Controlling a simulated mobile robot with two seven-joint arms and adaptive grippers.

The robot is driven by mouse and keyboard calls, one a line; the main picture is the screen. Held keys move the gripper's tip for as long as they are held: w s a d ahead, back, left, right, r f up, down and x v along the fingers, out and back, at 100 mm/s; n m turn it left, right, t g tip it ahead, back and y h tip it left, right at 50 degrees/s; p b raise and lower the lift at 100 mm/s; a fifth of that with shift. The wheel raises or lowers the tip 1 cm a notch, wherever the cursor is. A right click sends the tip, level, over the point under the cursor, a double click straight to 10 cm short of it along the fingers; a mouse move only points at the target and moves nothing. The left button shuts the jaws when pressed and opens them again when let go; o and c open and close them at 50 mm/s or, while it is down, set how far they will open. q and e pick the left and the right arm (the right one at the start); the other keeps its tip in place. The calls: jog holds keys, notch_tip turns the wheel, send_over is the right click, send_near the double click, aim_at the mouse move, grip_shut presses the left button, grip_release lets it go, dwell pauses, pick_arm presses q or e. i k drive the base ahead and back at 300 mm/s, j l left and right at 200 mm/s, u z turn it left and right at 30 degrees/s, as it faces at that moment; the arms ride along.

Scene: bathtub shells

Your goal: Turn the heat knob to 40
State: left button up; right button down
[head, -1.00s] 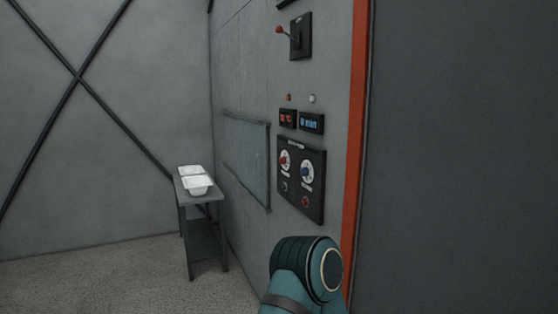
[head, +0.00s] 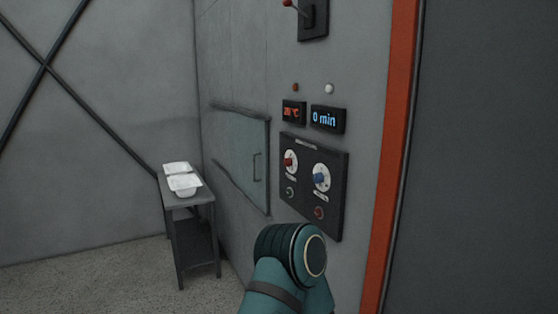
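The heat knob (head: 289,162) is the red knob on a white dial, at the left of the dark control panel (head: 334,203) on the grey wall. Its exact setting is too small to read. A blue knob (head: 320,179) sits on a second white dial to its right. Above the panel, a red display (head: 293,112) appears to read about 20 °C, and a blue display (head: 327,119) reads 0 min. A teal arm link of mine rises at the bottom, below the panel. Neither gripper is in view.
A red lever (head: 293,6) on a dark plate is above the displays. Left of the panel is a glass hatch (head: 240,157) with a handle. A grey table (head: 197,197) holds white shells (head: 184,184). An orange post (head: 389,150) stands right of the panel.

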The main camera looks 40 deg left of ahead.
aim_at(287, 162)
jog(key=i+j, duration=0.1)
jog(key=j, duration=0.3)
jog(key=i+j, duration=0.15)
jog(key=j, duration=0.25)
jog(key=i+j, duration=0.1)
jog(key=j, duration=0.3)
jog(key=i+j, duration=0.1)
jog(key=j, duration=0.3)
jog(key=i+j, duration=0.15)
jog(key=j, duration=0.2)
